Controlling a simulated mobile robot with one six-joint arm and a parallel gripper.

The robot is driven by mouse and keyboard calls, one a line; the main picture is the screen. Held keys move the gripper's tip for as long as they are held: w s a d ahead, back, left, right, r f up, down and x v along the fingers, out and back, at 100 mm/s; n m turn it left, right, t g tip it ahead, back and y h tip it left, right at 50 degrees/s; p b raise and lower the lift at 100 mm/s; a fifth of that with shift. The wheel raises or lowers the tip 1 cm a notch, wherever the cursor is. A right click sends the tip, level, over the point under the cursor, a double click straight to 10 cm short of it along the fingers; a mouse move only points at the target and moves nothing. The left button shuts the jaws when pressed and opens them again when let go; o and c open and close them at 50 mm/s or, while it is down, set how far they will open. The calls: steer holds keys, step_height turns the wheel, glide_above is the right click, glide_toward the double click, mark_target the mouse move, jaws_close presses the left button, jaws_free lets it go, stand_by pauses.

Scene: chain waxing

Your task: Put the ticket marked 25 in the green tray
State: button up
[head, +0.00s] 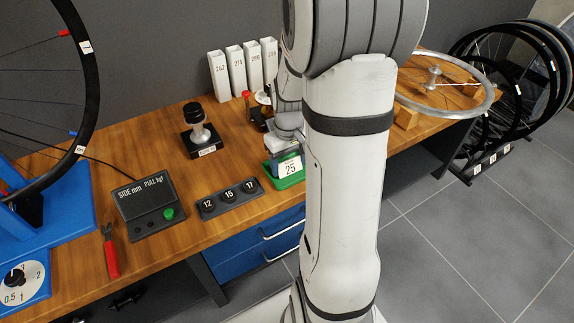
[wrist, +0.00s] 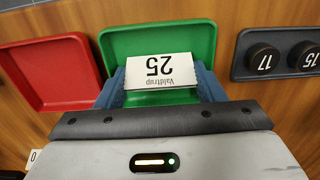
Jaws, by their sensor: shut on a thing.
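The ticket marked 25 (head: 290,168) is a small white card, held in my gripper (head: 287,157). In the wrist view the ticket (wrist: 157,72) appears upside down between the blue fingers of my gripper (wrist: 158,84), which is shut on it. The green tray (head: 284,181) lies on the bench under the ticket. In the wrist view the green tray (wrist: 158,37) shows behind and around the ticket. I cannot tell whether the ticket touches the tray floor. My arm hides part of the bench right of the tray.
A red tray (wrist: 48,72) lies beside the green tray. A dark block with buttons 12, 15 and 17 (head: 228,199) stands on its other side.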

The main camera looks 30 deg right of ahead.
mark_target(288, 160)
steer(key=shift+f, duration=0.2)
steer(key=o, duration=0.7)
steer(key=shift+r, duration=0.1)
steer(key=shift+c, duration=0.2)
step_height(288, 160, up, 12)
steer(key=p, duration=0.4)
steer(key=s+a+r+t, duration=0.1)
steer(key=s+a+r, duration=0.1)
steer(key=s+a, duration=1)
steer(key=shift+a+r, duration=0.2)
steer(key=shift+a, duration=0.1)
